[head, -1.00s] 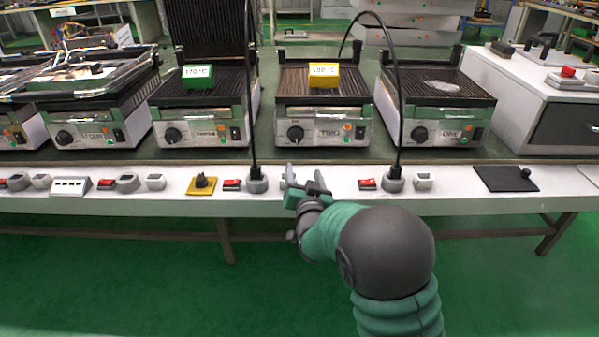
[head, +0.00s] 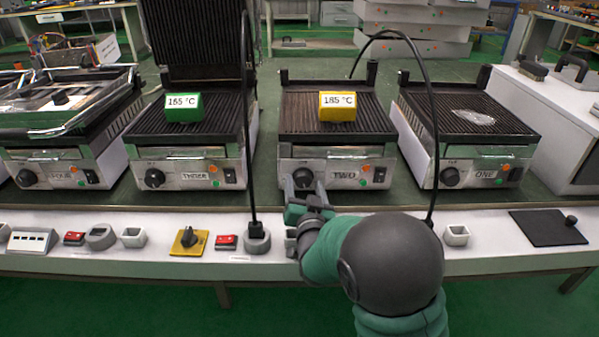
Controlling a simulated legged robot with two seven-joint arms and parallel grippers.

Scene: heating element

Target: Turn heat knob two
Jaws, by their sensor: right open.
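The heater marked TWO (head: 343,133) stands in the middle of the head view, with a yellow block reading about 185 °C (head: 338,106) on its plate. Its round dark heat knob (head: 303,177) is on the left of its front panel. My right gripper (head: 305,190) is open, with its two fingers pointing at the knob, one toward each side of it. I cannot tell whether the fingers touch the knob. My right wrist and forearm hide part of the white ledge below. My left gripper is not in view.
Heater THREE (head: 190,165) with a green block (head: 184,107) stands left, and heater ONE (head: 480,168) right. Black cables rise beside heater TWO, one from a grey socket (head: 257,240). A yellow switch (head: 189,241) and red switch (head: 226,242) sit on the ledge.

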